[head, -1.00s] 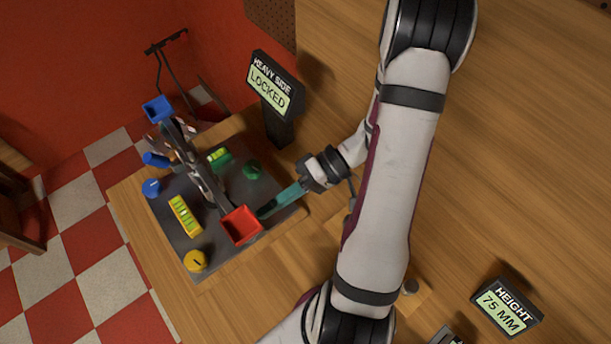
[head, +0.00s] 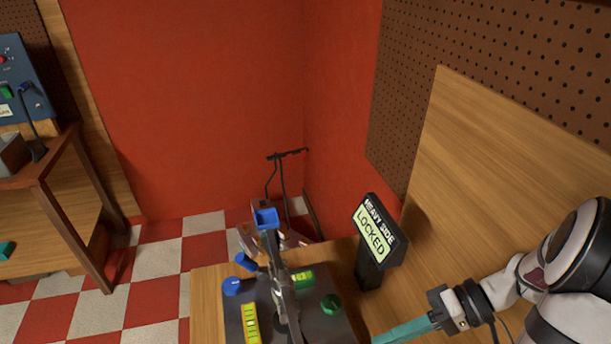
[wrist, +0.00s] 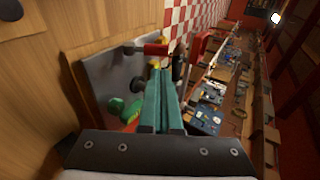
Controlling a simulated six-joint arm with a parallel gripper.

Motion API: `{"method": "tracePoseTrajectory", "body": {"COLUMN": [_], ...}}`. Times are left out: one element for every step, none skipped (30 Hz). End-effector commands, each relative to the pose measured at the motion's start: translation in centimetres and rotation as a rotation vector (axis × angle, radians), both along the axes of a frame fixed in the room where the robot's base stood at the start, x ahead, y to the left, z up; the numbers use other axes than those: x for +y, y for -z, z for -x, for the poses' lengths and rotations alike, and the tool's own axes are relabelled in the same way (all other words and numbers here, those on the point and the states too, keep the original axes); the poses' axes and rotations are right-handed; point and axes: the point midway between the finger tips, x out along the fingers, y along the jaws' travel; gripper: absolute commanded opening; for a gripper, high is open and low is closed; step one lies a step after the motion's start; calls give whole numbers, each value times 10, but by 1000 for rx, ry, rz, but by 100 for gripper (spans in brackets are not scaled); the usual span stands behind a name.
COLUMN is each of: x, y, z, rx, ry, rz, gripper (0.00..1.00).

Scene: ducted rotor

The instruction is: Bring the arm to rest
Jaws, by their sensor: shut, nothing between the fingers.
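My gripper (head: 405,332) is at the bottom right of the head view, with its teal fingers reaching left toward the dark plate (head: 345,325); the tips are near the bottom edge. In the wrist view my gripper (wrist: 162,95) has its two teal fingers together, with nothing between them. A grey upright apparatus (head: 281,285) with a blue tray (head: 265,217) stands on the plate. A red part (wrist: 198,47) of it shows beyond the fingertips in the wrist view. I cannot tell the gap between fingers and apparatus.
The sign (head: 374,234) reading HEAVY SIDE LOCKED stands behind the plate, left of my arm. A side table (head: 60,235) stands at left.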

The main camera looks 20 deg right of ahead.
Motion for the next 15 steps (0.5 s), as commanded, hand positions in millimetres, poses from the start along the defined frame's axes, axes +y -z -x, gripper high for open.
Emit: {"method": "tracePoseTrajectory", "body": {"x": [14,24,37,46,55,64,71,77,85,90,95,102,107,112,118], "y": [-9,-15,-22,-28,-33,-40,-45,-51,-57,-62,-68,-74,-79,-84,-91], "z": [-4,-6,-8,-9,-11,-12,-14,-15,-17,-17,-18,-20,-20,-21,-21], "rx": [44,80,117,133,139,135,123,104,75,51,24,-13,-41,-70,-108], "ry": [-41,-58,-66,-59,-44,-12,16,46,88,121,155,197,229,260,299], "rz": [99,178,297,382,460,547,602,649,699,727,749,771,780,785,786], "gripper": [0,0,0,0,0,0,0,0,0,0,0,0,0,0,0]}}
